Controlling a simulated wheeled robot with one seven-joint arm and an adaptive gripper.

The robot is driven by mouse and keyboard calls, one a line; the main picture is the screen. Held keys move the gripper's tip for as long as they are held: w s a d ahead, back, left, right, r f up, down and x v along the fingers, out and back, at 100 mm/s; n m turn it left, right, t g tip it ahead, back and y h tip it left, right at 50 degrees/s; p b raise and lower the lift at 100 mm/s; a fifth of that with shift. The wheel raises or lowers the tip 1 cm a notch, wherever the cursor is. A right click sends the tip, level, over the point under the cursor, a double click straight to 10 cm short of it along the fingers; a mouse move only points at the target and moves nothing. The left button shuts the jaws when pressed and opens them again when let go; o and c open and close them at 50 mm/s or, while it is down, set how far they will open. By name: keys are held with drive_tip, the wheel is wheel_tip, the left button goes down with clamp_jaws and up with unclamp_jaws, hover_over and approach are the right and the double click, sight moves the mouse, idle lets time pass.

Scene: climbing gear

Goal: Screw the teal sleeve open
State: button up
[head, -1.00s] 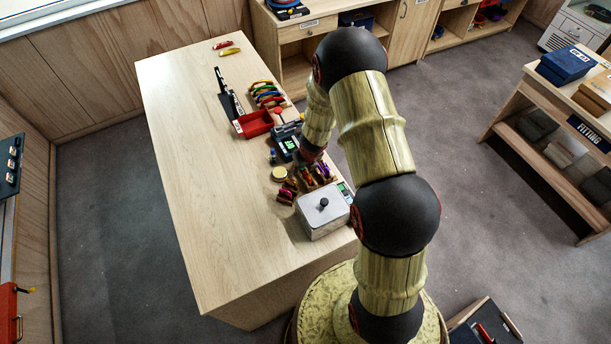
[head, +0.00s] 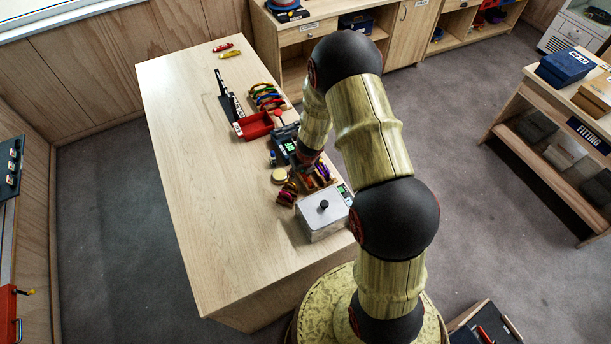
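Several small coloured pieces in red, orange and purple, which look like carabiners on a rack (head: 318,176), stand near the table's right edge in the head view. I cannot make out a teal sleeve among them. It may be too small to see or hidden behind my arm. My gripper (head: 302,168) points down at the left end of this rack. It is small and dark, partly covered by my own wrist. I cannot tell whether its fingers are open or shut, or whether they touch anything.
A grey metal box (head: 322,215) with a black knob stands in front of the rack. A round yellowish tin (head: 279,176) and a dark device (head: 284,146) are close by. A red tray (head: 254,126) lies farther back. The table's left half (head: 205,190) is clear.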

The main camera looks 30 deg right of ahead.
drive_tip(key=shift+a, duration=0.2)
drive_tip(key=shift+r+p, duration=1.35)
drive_tip(key=shift+d, duration=0.8)
drive_tip(key=shift+f, duration=0.1)
